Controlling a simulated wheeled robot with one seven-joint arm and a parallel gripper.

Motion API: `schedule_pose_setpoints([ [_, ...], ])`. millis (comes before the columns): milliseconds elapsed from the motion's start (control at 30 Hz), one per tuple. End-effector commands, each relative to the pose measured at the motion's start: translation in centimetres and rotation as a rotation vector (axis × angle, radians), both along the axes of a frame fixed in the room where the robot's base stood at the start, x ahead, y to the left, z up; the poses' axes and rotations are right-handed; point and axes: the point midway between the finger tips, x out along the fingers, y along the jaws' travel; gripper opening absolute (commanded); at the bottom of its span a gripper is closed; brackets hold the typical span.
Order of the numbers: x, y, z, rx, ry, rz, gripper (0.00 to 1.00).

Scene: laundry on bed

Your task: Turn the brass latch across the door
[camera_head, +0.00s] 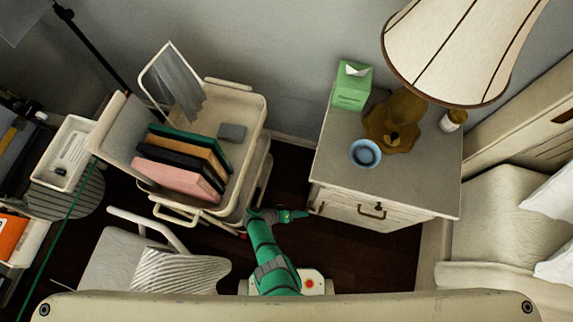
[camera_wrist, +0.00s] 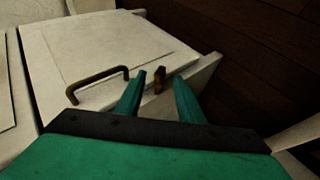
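The small brass latch (camera_wrist: 159,79) sits near one edge of the pale nightstand door (camera_wrist: 105,52). In the head view, the door front (camera_head: 355,211) is steeply foreshortened, and the latch is small at its left end, near my fingertips. My gripper (camera_head: 303,214) reaches to that left end. In the wrist view, my gripper (camera_wrist: 160,80) is open, with one green finger on each side of the latch. I cannot tell whether either finger touches it. The door looks closed. A brass bar handle (camera_wrist: 98,84) is on the door to the left of the latch.
The nightstand top (camera_head: 330,165) holds a lamp (camera_head: 392,125), a blue bowl (camera_head: 366,153) and a green tissue box (camera_head: 351,88). A cart (camera_head: 255,120) with books stands left of my arm. The bed (camera_head: 490,210) is at right. Dark floor lies before the nightstand.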

Motion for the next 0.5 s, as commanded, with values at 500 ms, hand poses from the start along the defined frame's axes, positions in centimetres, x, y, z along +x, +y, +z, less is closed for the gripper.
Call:
schedule_pose_setpoints([
  [500, -1.5, 5.3, 4.7, 0.001, 0.001, -0.004, 0.35],
])
